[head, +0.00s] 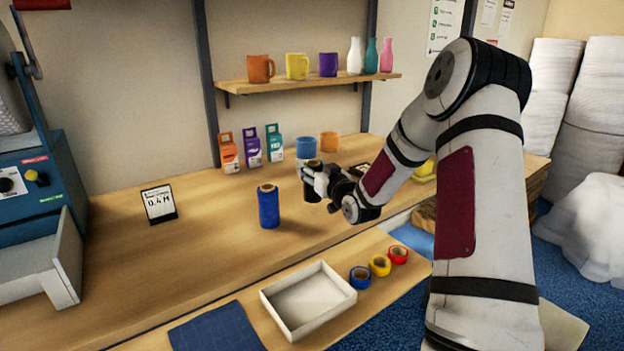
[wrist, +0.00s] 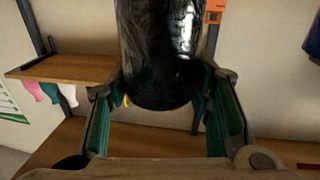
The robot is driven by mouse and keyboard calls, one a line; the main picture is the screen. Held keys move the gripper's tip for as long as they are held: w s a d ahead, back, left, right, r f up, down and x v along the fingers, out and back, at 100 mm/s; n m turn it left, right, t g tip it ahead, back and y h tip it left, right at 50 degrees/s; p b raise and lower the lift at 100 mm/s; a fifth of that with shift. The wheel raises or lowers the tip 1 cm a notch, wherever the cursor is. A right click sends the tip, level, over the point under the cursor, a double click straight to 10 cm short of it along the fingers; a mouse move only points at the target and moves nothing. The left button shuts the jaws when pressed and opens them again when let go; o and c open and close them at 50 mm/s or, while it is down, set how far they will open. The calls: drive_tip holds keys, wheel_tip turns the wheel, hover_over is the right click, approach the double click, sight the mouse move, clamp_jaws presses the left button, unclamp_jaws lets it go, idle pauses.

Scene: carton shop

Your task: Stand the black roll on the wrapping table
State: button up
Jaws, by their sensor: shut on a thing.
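A black roll (head: 312,188) is held upright in my gripper (head: 322,182) at the right part of the long wooden table (head: 225,235). In the wrist view the glossy black roll (wrist: 160,50) sits between the two green-padded fingers (wrist: 163,115), which are shut on it. In the head view the fingers cover part of the roll. I cannot tell whether its lower end touches the table or hangs just above it. A blue roll (head: 268,207) stands upright on the table, left of the black roll and apart from it.
Three small cartons (head: 251,148), a blue cup (head: 306,147) and an orange cup (head: 329,142) stand behind. A sign (head: 159,203) is at left. A lower ledge holds a white tray (head: 308,300) and blue, yellow and red tape rolls (head: 380,265). The table's middle left is clear.

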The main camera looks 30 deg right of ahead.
drive_tip(key=shift+w+d, duration=0.25)
drive_tip(key=shift+w, duration=0.4)
drive_tip(key=shift+f, duration=1.75)
drive_tip(key=shift+f, duration=0.15)
drive_tip(key=o, duration=1.3)
drive_tip(key=shift+o, duration=0.2)
